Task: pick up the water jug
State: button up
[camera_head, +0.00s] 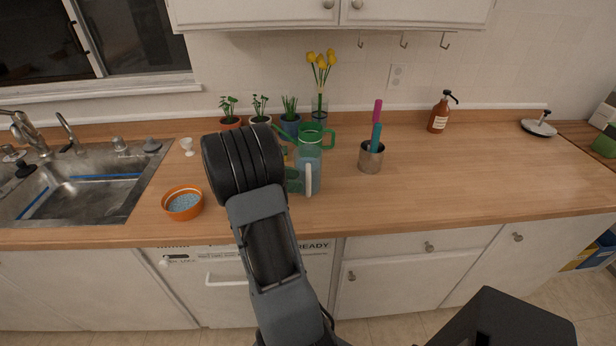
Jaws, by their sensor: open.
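The water jug (309,170) appears to be the pale blue, see-through vessel with a whitish handle, upright on the wooden counter near the middle. Its left side is partly covered by a dark green see-through thing (295,181), and I cannot tell what that is. A green object with curved arms at both sides (311,136) shows just behind and above the jug. My dark arm rises from the bottom edge and ends in view at a thick black joint left of the jug.
An orange bowl (183,204) sits left of my arm, beside the sink (85,190). A metal cup of utensils (371,158) stands right of the jug. Potted plants (260,110) and a yellow-flower vase (320,100) line the back. The right counter is mostly clear, with a brown bottle (438,117) behind.

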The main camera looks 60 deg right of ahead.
aim_at(308, 182)
jog(key=shift+p+x, duration=0.5)
jog(key=shift+x, duration=2.05)
jog(key=shift+a+f, duration=0.1)
jog(key=shift+a, duration=0.05)
